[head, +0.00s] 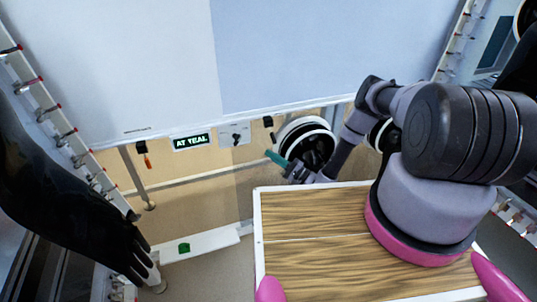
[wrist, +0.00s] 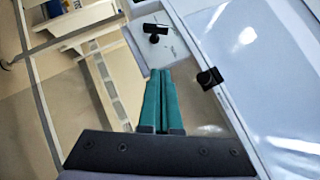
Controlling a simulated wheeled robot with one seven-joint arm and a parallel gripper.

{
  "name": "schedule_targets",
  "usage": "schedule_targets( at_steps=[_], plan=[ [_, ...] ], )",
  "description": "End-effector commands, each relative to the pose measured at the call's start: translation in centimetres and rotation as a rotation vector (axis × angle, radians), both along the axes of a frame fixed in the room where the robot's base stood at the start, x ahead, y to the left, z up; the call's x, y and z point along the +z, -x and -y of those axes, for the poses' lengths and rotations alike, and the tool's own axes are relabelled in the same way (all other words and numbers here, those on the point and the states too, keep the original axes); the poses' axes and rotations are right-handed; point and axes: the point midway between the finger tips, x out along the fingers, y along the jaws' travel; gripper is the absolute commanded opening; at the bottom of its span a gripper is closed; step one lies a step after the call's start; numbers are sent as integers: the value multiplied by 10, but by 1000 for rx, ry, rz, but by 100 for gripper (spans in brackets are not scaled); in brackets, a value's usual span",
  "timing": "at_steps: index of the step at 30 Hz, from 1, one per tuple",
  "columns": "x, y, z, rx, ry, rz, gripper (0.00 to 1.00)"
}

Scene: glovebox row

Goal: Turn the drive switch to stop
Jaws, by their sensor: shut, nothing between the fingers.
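The drive switch seems to be the small black switch (head: 236,137) on a white plate (head: 227,129) under the glovebox window; its markings are too small to read. In the wrist view, the black switch (wrist: 155,38) sits on its plate (wrist: 176,43) beyond my fingertips. My gripper (head: 268,154) has teal fingers and is to the right of and below the plate in the head view. In the wrist view my gripper (wrist: 160,72) is shut and empty, with its fingers together. A gap shows between the tips and the switch.
A lit sign (head: 191,142) is left of the plate, and an orange-tipped black part (head: 143,152) hangs farther left. A black latch (wrist: 209,78) is right of my fingers. A round white-rimmed port (head: 305,128) is behind my wrist. A black glove (head: 70,185) hangs at left.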

Motion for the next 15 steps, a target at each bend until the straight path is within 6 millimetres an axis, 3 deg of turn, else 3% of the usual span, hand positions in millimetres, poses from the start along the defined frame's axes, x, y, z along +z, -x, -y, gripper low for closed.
schedule_targets(
  at_steps=[10, 15],
  plan=[
    [27, -37, -60, 6, 0, 4, 0],
    [40, -30, -79, 4, -1, -1, 0]
  ],
)
